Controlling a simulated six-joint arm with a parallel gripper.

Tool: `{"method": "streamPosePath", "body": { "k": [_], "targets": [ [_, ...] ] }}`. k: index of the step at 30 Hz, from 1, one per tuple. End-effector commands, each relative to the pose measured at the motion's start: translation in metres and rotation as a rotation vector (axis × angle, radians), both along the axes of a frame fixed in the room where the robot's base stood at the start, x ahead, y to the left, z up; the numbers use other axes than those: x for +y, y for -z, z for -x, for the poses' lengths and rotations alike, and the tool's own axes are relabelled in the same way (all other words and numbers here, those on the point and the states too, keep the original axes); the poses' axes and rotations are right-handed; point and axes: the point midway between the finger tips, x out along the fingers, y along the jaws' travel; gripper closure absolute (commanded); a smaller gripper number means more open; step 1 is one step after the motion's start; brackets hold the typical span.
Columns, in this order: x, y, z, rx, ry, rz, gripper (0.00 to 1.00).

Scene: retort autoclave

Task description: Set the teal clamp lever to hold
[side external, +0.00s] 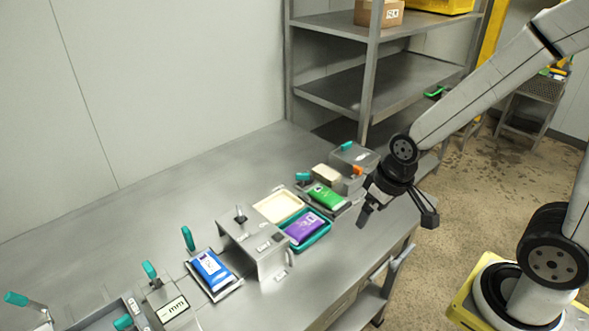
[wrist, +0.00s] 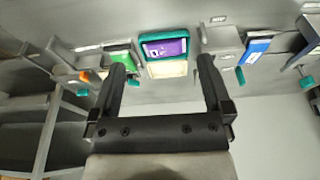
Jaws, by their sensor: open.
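Several teal-handled levers stand along the bench, and I cannot tell which one is the clamp lever. One teal lever (side external: 188,238) stands upright behind the blue pouch (side external: 212,270). Another teal lever (side external: 149,270) rises from a block with a label, and a third teal lever (side external: 15,299) leans at the far left. Teal handles also show near the green pouch (side external: 326,197). My gripper (side external: 396,212) is open and empty above the bench's right edge, apart from every lever. In the wrist view its two fingers (wrist: 162,66) are spread, with the levers beyond them.
A metal housing (side external: 252,242) stands mid-bench beside a purple pouch (side external: 304,228) in a teal tray (side external: 325,233). A cream-coloured open tray (side external: 279,206) lies behind it. A metal shelf rack (side external: 375,85) stands at the back. The rear of the bench is clear.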

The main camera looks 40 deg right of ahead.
Motion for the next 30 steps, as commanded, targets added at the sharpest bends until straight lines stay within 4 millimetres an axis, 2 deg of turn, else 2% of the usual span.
{"method": "streamPosePath", "body": {
  "k": [13, 17, 20, 26, 30],
  "targets": [
    [0.0, 0.0, 0.0, 0.0, 0.0, 0.0, 0.0],
    [0.0, 0.0, -0.002, 0.0, -0.002, 0.0, 0.41],
    [-0.001, -0.001, -0.008, 0.001, -0.009, 0.001, 0.43],
    [-0.008, -0.002, -0.038, 0.01, -0.054, 0.003, 0.43],
    [-0.017, -0.002, -0.073, 0.017, -0.107, 0.003, 0.43]
  ]
}}
